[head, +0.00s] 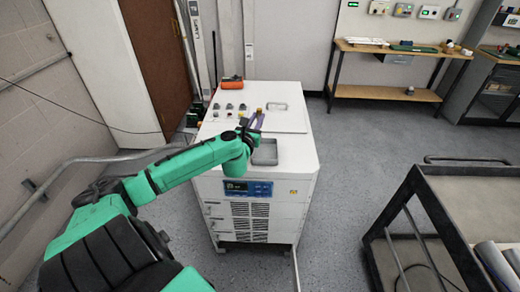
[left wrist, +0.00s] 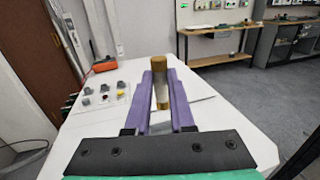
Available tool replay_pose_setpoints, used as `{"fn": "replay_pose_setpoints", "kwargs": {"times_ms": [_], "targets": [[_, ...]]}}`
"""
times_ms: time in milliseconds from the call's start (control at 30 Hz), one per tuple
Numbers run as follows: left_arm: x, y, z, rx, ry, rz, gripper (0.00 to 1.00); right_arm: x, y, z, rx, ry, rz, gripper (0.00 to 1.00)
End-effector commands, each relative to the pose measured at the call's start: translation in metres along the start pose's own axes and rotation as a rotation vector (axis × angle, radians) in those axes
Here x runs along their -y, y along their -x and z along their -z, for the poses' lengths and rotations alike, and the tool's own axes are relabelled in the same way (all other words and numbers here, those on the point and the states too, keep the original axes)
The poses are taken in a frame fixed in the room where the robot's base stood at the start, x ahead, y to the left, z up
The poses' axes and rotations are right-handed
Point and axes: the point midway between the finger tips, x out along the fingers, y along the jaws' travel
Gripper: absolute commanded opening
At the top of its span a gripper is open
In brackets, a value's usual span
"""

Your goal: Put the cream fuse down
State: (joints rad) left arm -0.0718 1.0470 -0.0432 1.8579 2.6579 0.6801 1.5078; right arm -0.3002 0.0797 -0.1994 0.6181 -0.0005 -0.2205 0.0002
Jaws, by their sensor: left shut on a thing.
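My left gripper (head: 255,121) is over the top of the white cabinet (head: 288,150). Its purple fingers also show in the left wrist view (left wrist: 160,100), shut on the cream fuse (left wrist: 161,92). The fuse is a pale cylinder with brass-coloured ends, held upright between the fingers. In the head view only its small brownish top (head: 259,111) shows clearly. I cannot tell whether its lower end touches the cabinet top. A shallow grey tray (head: 265,161) lies on the cabinet just in front of the gripper. My right gripper is not in view.
Several dark knobs (head: 229,106) stand on the cabinet's left side, with an orange-red box (head: 231,83) behind them. A handle (head: 277,106) is at the back. A dark cart (head: 440,185) stands at right; a wooden bench (head: 390,47) is farther back.

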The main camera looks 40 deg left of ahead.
Motion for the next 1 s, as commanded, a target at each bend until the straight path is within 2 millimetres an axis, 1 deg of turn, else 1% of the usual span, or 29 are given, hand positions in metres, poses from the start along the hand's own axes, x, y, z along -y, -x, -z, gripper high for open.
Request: {"fn": "replay_pose_setpoints", "kwargs": {"times_ms": [33, 100, 200, 333, 500, 567, 767, 867, 900, 967, 1000], "targets": [[0.0, 0.0, 0.021, -0.002, 0.003, -0.002, 0.0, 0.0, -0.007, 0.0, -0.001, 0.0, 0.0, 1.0], [0.0, 0.0, 0.045, -0.001, 0.003, -0.002, 0.0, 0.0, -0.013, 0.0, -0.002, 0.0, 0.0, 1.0], [0.0, 0.0, 0.073, -0.001, 0.002, -0.001, 0.0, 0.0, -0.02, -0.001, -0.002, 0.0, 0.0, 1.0], [0.0, -0.001, 0.091, 0.002, 0.0, -0.001, 0.0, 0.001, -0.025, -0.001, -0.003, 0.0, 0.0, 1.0], [0.0, -0.001, 0.126, 0.0, 0.0, 0.0, 0.0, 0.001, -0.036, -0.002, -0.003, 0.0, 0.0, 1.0], [0.001, -0.001, 0.13, 0.002, 0.001, 0.0, 0.0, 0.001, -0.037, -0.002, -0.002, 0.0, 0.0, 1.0], [0.0, -0.001, 0.129, 0.002, 0.0, 0.001, 0.0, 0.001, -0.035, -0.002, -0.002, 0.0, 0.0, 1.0], [0.0, -0.001, 0.132, 0.002, 0.0, 0.001, 0.0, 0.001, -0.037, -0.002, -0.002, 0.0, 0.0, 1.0], [0.0, -0.001, 0.132, 0.002, 0.0, 0.001, 0.25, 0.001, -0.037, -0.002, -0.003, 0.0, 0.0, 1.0], [0.0, -0.001, 0.132, 0.002, -0.001, 0.001, 0.48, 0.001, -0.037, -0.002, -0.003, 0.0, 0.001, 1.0], [0.0, -0.001, 0.132, 0.002, -0.001, 0.001, 0.52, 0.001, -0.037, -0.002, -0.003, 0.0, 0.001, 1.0]]}}
